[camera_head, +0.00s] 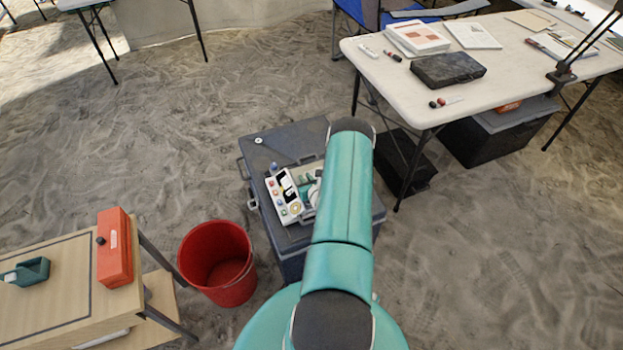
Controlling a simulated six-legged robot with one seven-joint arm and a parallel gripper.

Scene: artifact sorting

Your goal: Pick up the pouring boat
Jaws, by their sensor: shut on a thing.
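My teal arm (342,205) rises from the bottom middle and reaches over a dark grey case (262,155). I cannot make out my gripper, as the arm covers the area where it may be. I cannot pick out the pouring boat for certain. On the case, left of the arm, lies an open kit (281,207) with small colored items in a white panel. White and teal shapes beside it are partly hidden by the arm. A small teal-green object (36,270) sits on the wooden table (60,312) at the left.
A red bucket (218,262) stands on the sand between the wooden table and the case. An orange-red box (115,262) is on the wooden table. A white table (505,55) with papers and a black case (448,69) stands at upper right. Sand at upper left is mostly clear.

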